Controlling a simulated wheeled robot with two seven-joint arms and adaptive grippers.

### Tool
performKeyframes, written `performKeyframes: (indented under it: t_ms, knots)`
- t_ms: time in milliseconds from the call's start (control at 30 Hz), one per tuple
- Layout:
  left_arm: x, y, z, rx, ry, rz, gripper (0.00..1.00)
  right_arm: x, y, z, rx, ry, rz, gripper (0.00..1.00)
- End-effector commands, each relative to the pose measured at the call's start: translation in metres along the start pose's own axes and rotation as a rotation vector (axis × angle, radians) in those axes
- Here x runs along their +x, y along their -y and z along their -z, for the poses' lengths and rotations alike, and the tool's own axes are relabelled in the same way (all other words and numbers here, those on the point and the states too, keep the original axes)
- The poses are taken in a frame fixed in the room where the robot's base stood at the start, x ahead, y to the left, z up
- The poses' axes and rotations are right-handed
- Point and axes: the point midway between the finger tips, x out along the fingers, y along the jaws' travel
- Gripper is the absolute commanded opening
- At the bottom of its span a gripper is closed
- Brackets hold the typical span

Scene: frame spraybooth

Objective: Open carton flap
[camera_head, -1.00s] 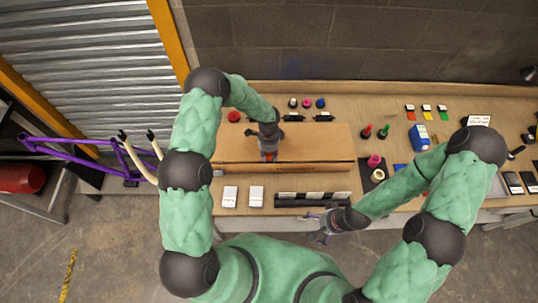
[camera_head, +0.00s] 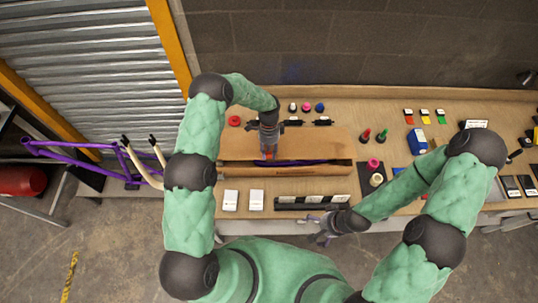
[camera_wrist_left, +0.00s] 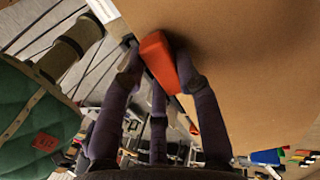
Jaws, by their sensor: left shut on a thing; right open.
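The long brown carton (camera_head: 285,171) lies on the workbench. Its flap (camera_head: 315,142) is raised along the front edge, and a dark gap shows with something purple (camera_head: 310,162) inside. My left gripper (camera_head: 268,152) is above the flap and shut on a red-orange tab at the flap's edge. In the left wrist view the red tab (camera_wrist_left: 162,62) sits between the fingers (camera_wrist_left: 158,80), against the brown flap (camera_wrist_left: 245,65). My right gripper (camera_head: 318,230) is open and empty in front of the bench's front edge.
Two white boxes (camera_head: 230,200) and a black strip with pale labels (camera_head: 310,201) lie in front of the carton. Small colored items and a blue carton (camera_head: 417,141) stand to the right. A purple bike frame (camera_head: 95,155) is at the left.

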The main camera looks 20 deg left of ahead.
Motion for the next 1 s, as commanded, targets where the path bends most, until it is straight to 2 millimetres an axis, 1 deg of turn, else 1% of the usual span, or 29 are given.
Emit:
performKeyframes:
  t_ms: [33, 200, 533, 667, 800, 1000]
  knots:
    - [-0.004, 0.004, -0.001, -0.002, -0.001, -0.009, 0.0, 0.001, -0.001, 0.0, 0.0, 0.0, 0.0, 1.0]
    - [-0.012, 0.004, -0.001, 0.001, -0.005, -0.045, 0.0, 0.002, -0.001, 0.0, 0.0, 0.0, 0.0, 1.0]
    - [-0.014, 0.004, 0.0, 0.001, -0.005, -0.052, 0.0, 0.003, -0.001, 0.0, 0.0, 0.0, 0.0, 1.0]
    - [-0.018, 0.007, -0.001, -0.002, -0.004, -0.076, 0.0, 0.008, -0.003, 0.0, 0.0, 0.0, 0.0, 1.0]
    - [-0.026, 0.01, -0.001, -0.003, -0.002, -0.122, 0.0, 0.015, -0.005, 0.001, 0.0, 0.0, 0.0, 1.0]
    - [-0.035, 0.011, -0.001, 0.001, -0.004, -0.166, 0.0, 0.02, -0.007, 0.001, 0.0, 0.0, 0.0, 1.0]
